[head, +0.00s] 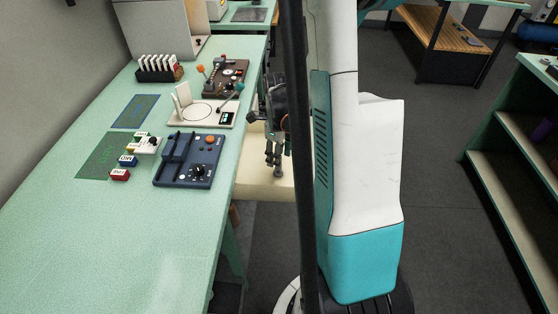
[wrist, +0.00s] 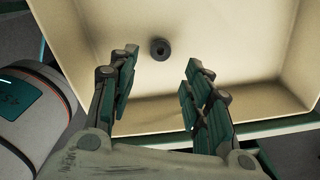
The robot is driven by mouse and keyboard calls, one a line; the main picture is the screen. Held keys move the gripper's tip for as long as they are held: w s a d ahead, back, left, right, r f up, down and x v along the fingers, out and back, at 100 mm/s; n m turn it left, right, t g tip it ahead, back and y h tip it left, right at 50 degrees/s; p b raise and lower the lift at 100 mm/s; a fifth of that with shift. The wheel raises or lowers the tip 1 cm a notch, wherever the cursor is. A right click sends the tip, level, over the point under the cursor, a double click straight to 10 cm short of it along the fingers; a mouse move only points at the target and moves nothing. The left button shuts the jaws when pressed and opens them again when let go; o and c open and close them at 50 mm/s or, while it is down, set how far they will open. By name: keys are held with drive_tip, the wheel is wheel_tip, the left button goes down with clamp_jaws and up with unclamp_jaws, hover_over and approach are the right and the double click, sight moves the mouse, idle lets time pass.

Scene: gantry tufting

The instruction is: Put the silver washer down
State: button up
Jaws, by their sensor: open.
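A small dark grey ring with a hole in its middle (wrist: 160,49) lies on the floor of a cream bin (wrist: 225,30) in the wrist view. It is the only washer-like thing I see, and it looks dark rather than bright silver. My gripper (wrist: 161,62) is open, with the ring apart from both fingers, between and just beyond the fingertips in the picture. In the head view my gripper (head: 273,162) points down over the cream bin (head: 270,188) beside the bench. The ring cannot be made out in the head view.
The green bench (head: 130,245) lies left of the bin. On it are a blue panel with knobs (head: 190,160), a pale device (head: 200,115), a dark device (head: 225,78) and small blocks (head: 128,161). A shelf unit (head: 510,150) stands at the right.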

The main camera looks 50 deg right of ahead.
drive_tip(key=shift+r+p, duration=0.8)
drive_tip(key=shift+r, duration=1.95)
